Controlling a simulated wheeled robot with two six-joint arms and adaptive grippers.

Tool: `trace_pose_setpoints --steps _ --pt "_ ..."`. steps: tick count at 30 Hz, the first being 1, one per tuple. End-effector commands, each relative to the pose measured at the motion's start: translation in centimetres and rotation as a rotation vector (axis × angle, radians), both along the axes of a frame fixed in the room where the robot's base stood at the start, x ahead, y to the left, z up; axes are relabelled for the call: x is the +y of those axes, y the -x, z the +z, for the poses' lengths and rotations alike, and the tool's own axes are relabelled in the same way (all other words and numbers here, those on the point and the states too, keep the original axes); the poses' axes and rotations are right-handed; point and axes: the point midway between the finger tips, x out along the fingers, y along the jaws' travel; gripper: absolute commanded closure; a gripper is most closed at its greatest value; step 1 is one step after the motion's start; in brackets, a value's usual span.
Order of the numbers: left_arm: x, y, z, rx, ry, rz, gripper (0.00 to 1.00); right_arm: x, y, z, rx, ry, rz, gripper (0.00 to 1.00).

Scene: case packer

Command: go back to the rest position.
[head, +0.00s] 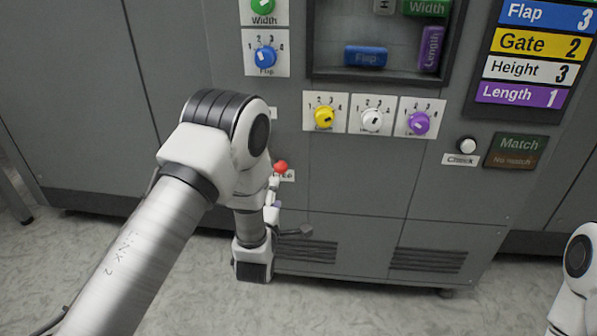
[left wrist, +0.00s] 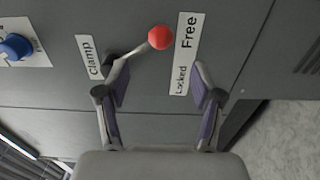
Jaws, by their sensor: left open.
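My left gripper (head: 286,213) is in front of the grey machine's lower panel, beside the red-knobbed clamp lever (head: 281,167). In the left wrist view my left gripper (left wrist: 160,88) is open, with nothing between its fingers. The lever's red ball (left wrist: 160,37) lies beyond the fingertips, close to the word Free on the Free/Locked label (left wrist: 184,55). The left finger overlaps the lever's base in the picture, so I cannot tell whether they touch. Part of my right arm (head: 578,270) shows at the lower right edge; its gripper is out of view.
The machine front carries a blue dial (head: 265,57), a yellow dial (head: 324,117), a white dial (head: 371,117) and a purple dial (head: 418,123). Open floor (head: 370,310) lies in front.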

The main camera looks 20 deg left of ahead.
Motion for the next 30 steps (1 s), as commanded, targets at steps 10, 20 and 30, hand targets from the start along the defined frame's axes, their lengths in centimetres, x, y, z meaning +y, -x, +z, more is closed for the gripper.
trace_pose_setpoints --steps 10,20,30 --pt "0.6 5.3 -9.0 0.236 0.008 -0.002 0.33 0.0 0.0 0.0 0.000 0.000 0.000 0.60" --pt "-2.1 27.3 -24.2 1.210 -0.547 -0.553 0.33 0.0 0.0 0.0 0.000 0.000 0.000 0.60" --pt "-3.8 38.0 -23.4 1.391 -1.060 -1.374 0.33 0.0 0.0 1.4 0.001 0.000 0.000 0.60"
